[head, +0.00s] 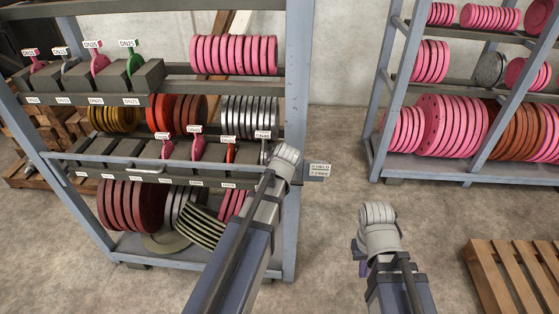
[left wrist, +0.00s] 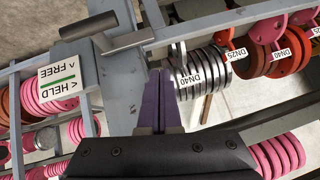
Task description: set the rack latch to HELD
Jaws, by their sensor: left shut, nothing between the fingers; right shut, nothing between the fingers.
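The rack latch shows in the left wrist view as a grey lever (left wrist: 127,42) with a thick round part, on the blue-grey rack post. A white label (left wrist: 60,80) with HELD and FREE is beside it, upside down; the label also shows small in the head view (head: 319,171). I cannot tell which word the lever points to. My left gripper (left wrist: 160,74) is shut and empty, its purple fingertips close to the lever's free end; contact is unclear. In the head view its arm covers the latch. My right gripper (head: 364,265) is shut and empty over the floor, right of the rack.
The near rack (head: 298,90) holds pink, orange and grey discs and dark blocks with tags. A second rack (head: 385,95) with pink discs stands at the right. A wooden pallet (head: 490,275) lies at the lower right. The floor between the racks is clear.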

